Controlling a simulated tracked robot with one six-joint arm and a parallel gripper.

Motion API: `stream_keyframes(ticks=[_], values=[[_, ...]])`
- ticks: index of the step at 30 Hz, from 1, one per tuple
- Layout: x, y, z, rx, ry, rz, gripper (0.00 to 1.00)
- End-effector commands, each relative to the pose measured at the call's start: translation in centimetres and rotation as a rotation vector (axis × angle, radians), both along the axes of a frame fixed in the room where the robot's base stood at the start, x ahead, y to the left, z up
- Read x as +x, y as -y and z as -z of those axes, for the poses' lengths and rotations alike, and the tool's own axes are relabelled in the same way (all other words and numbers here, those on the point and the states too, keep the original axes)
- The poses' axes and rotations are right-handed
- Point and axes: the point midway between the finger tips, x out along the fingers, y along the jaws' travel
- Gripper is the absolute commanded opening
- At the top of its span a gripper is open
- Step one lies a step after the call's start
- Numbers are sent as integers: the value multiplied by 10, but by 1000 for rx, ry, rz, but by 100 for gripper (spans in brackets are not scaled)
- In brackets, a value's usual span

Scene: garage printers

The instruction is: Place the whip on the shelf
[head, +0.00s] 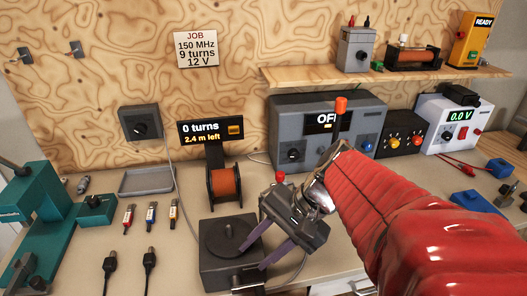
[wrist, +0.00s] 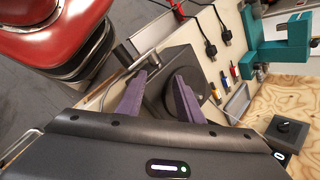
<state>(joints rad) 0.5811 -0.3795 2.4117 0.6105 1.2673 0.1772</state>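A short dark rod with an orange cap (head: 341,105) stands upright in front of the grey unit with the OFF display; it may be the whip, but I cannot tell for sure. My arm hides its foot. The wooden shelf (head: 290,77) runs along the back wall at upper right. My gripper (head: 253,258) points down and left over the dark box with a round disc (head: 228,236). Its purple fingers are apart with nothing seen between them. In the wrist view my gripper (wrist: 159,77) also shows open beside the disc.
The shelf carries a grey box (head: 356,50), a copper coil (head: 412,57) and a yellow READY unit (head: 470,38); its left part is bare. A copper spool (head: 224,186), grey tray (head: 146,182) and teal press (head: 38,215) stand on the bench.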

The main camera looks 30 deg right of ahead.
Motion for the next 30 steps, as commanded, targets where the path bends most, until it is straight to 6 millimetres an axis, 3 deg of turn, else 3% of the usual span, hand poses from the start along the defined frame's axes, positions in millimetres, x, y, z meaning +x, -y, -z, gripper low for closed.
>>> stream_keyframes(ticks=[8, 14, 22, 30], values=[[21, 28, -14, 288, -43, 269, 33], [38, 67, -31, 524, -37, 495, 33], [51, 147, -53, 843, 14, 832, 33], [34, 249, -69, 1169, 106, 1166, 33]])
